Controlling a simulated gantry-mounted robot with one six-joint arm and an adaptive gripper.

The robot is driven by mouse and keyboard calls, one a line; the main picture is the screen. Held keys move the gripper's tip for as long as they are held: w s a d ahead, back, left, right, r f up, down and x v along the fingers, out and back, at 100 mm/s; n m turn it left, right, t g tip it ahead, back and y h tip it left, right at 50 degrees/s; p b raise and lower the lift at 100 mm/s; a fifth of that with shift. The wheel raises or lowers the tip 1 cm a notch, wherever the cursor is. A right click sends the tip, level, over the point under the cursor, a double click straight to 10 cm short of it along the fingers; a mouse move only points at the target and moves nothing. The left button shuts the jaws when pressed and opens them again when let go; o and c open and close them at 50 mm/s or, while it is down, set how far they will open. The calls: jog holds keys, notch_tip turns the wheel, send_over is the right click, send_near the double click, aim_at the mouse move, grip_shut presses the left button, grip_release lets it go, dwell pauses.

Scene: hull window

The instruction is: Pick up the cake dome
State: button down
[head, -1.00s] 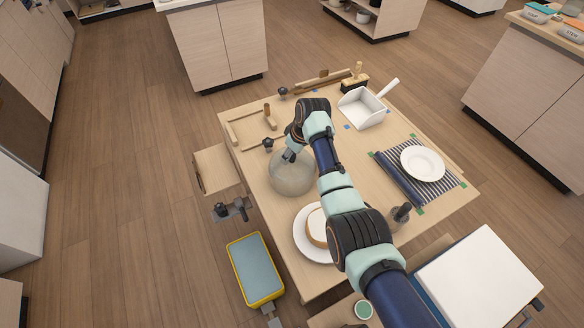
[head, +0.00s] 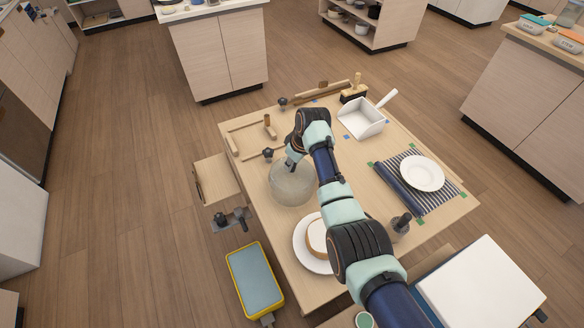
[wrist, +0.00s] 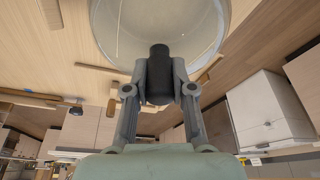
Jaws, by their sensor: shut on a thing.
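The cake dome (head: 292,186) is a clear, greyish dome over the left part of the wooden table (head: 315,275). My gripper (head: 291,163) is at its top from above. In the wrist view the gripper (wrist: 160,82) is shut on the dark knob (wrist: 159,70) of the dome, and the dome's rim (wrist: 215,52) spreads out beyond the fingers. I cannot tell whether the rim touches the table. A round cake (head: 316,237) sits on a white plate (head: 302,246) nearer the table's front, partly hidden by my arm.
A striped mat with a white plate (head: 422,173) lies at the right. A white dustpan (head: 362,118) and a brush (head: 354,90) are at the back. Wooden frame pieces (head: 250,133) lie at back left. A dark-handled tool (head: 401,224) stands near the right of my arm.

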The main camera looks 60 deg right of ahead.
notch_tip(320, 180, up, 20)
jog(key=p, duration=0.4)
jog(key=shift+f, duration=0.25)
